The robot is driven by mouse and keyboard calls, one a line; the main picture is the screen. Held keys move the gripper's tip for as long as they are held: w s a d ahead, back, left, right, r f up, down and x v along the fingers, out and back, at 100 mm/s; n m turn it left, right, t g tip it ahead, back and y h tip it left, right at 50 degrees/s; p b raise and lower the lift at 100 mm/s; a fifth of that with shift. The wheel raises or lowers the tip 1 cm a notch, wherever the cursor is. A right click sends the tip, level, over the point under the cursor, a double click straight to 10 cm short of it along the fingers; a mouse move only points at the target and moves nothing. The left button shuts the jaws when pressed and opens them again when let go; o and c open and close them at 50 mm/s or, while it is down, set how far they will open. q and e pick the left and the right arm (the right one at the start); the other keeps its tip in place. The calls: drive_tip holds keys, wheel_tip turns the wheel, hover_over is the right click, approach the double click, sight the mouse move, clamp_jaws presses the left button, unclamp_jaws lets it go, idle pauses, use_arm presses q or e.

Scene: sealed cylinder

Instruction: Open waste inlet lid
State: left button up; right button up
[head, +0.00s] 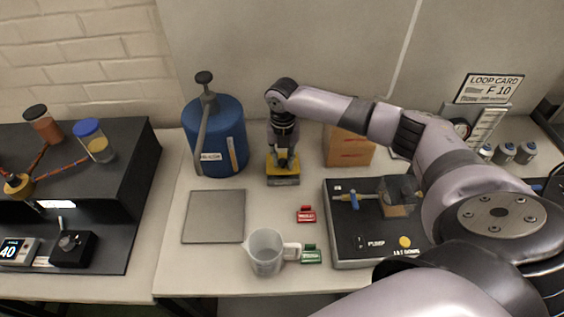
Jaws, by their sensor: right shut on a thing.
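My right gripper (283,158) points down from my right arm, behind the middle of the table. It is shut on the upper part of a small block with a yellow top (271,165) and a grey base (284,181). The fingers hide much of the top, so I cannot tell exactly which part they grip. No part in view is clearly readable as a waste inlet lid. A blue cylinder (232,140) with a black-knobbed pump handle and a white label stands upright just left of the gripper. My left gripper is not in view.
A grey square plate (214,216) lies in front of the cylinder. A measuring jug (266,252), red tag (306,214) and green tag (311,254) are near the front. A pump box (375,252) and cardboard box (348,147) stand right, partly under my arm. A black bench (110,160) is left.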

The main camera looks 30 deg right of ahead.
drive_tip(key=shift+w+d+r, duration=0.1)
drive_tip(key=shift+w+r, duration=0.05)
drive_tip(key=shift+r, duration=0.05)
drive_tip(key=shift+w+d+r+p, duration=0.35)
drive_tip(key=shift+w+r, duration=0.1)
drive_tip(key=shift+r, duration=0.1)
drive_tip(key=shift+w+d+r+p, duration=0.2)
drive_tip(key=shift+w+r+p, duration=0.15)
drive_tip(key=shift+w+r, duration=0.15)
drive_tip(key=shift+w+d+r+b, duration=0.25)
drive_tip(key=shift+w+d, duration=0.05)
drive_tip(key=shift+w, duration=0.15)
drive_tip(key=shift+w+d+r+b, duration=0.2)
drive_tip(key=shift+w+d+r, duration=0.1)
drive_tip(key=shift+w, duration=0.15)
drive_tip(key=shift+c, duration=0.4)
drive_tip(key=shift+f, duration=0.1)
